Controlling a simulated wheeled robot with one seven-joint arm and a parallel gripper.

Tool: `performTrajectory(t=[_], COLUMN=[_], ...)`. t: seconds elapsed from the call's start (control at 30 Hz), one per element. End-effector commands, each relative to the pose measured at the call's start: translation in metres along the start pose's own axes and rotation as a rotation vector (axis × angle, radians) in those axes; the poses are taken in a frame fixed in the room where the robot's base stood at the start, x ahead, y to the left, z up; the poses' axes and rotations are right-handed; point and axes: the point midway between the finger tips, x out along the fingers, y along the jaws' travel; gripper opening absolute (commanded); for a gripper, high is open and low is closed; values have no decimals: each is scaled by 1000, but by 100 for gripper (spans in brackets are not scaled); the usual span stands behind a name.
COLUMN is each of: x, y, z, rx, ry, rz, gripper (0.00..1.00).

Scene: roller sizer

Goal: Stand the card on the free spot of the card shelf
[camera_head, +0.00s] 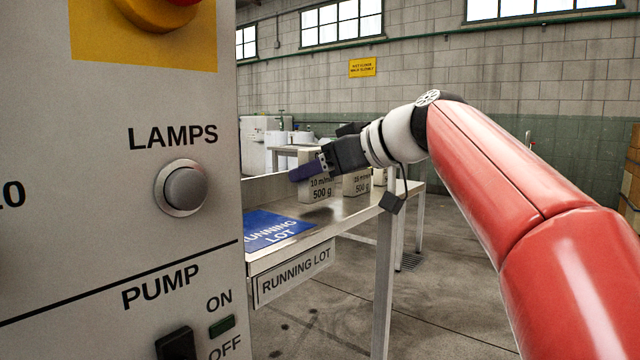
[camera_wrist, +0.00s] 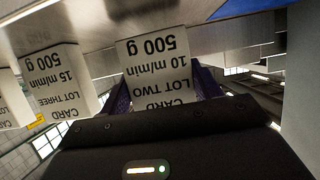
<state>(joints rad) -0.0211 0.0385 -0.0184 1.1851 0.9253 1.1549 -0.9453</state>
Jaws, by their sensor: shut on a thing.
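My gripper (camera_head: 306,171) has purple fingers and is shut on a white block-like card (camera_head: 320,193) reading 10 m/min, 500 g. In the wrist view this card (camera_wrist: 158,62) appears upside down between the fingers and reads LOT TWO. It is upright at the shelf's surface; I cannot tell whether its base touches. The steel card shelf (camera_head: 345,218) has a bare blue patch marked RUNNING LOT (camera_head: 272,232) at its near end, nearer the camera than the held card. The patch's edge also shows in the wrist view (camera_wrist: 247,14).
Another card (camera_head: 357,183), reading LOT THREE and 15 m/min in the wrist view (camera_wrist: 62,85), stands beside the held one. Further white cards are behind it. A large grey control panel (camera_head: 120,200) with a LAMPS button fills the left side, close to the blue patch.

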Motion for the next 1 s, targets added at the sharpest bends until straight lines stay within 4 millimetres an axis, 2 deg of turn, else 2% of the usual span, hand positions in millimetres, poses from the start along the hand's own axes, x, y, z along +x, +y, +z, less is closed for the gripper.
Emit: performTrajectory(t=[0.1, 0.47, 0.5, 0.63, 0.67, 1.0], x=[4, 5, 5, 5, 5, 3], y=[0, 0, 0, 0, 0, 0], z=[9, 12, 12, 11, 11, 7], rx=[0, -1, -1, -1, -1, -1], ry=[0, 0, 0, -1, -1, 0], rz=[0, 0, 0, 0, 0, 0], gripper=[36, 36, 66, 83, 85, 85])
